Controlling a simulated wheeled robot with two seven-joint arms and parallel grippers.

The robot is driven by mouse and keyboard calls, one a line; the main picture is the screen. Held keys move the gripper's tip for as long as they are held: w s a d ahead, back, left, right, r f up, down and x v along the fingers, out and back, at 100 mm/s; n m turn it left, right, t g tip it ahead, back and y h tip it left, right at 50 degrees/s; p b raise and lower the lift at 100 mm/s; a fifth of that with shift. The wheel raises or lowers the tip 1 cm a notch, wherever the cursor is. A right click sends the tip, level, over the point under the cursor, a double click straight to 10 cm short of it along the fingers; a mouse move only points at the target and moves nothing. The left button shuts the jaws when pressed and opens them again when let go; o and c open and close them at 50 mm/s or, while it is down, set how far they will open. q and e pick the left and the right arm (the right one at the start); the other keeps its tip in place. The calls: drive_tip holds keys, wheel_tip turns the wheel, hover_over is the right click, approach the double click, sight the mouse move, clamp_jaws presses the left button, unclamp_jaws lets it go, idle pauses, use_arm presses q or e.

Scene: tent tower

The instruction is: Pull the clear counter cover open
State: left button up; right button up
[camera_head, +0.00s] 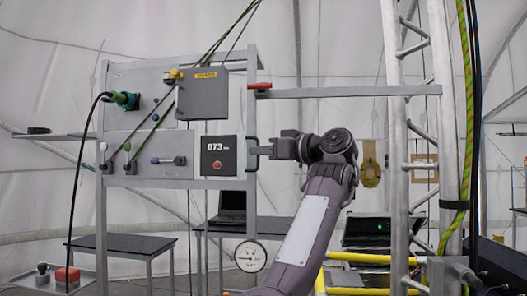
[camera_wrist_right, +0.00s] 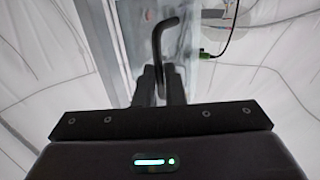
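The counter (camera_head: 218,157) is a dark box reading 073 with a red button, set at the lower right of the rack panel. The clear cover itself is hard to make out. Its dark handle (camera_head: 252,143) stands at the counter's right edge. My right gripper (camera_head: 259,150) reaches the handle from the right. In the right wrist view the bent handle (camera_wrist_right: 158,45) runs down between the fingers of my right gripper (camera_wrist_right: 160,80), which sit close together on either side of it and look shut on it. The cover looks closed over the counter. My left gripper is not in view.
A grey box (camera_head: 203,96) with a yellow label hangs above the counter. A grey bar (camera_head: 340,91) crosses above my right arm to the metal truss (camera_head: 397,150). A round gauge (camera_head: 250,256) hangs below. A laptop (camera_head: 231,205) stands behind, under the rack.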

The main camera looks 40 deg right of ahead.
drive_tip(key=shift+o, duration=1.2)
drive_tip(key=shift+w, duration=0.25)
drive_tip(key=shift+o, duration=0.8)
drive_tip(key=shift+w+f, duration=0.25)
drive_tip(key=shift+w, duration=0.1)
drive_tip(key=b+v, duration=0.4)
drive_tip(key=v, duration=0.4)
drive_tip(key=shift+w, duration=0.15)
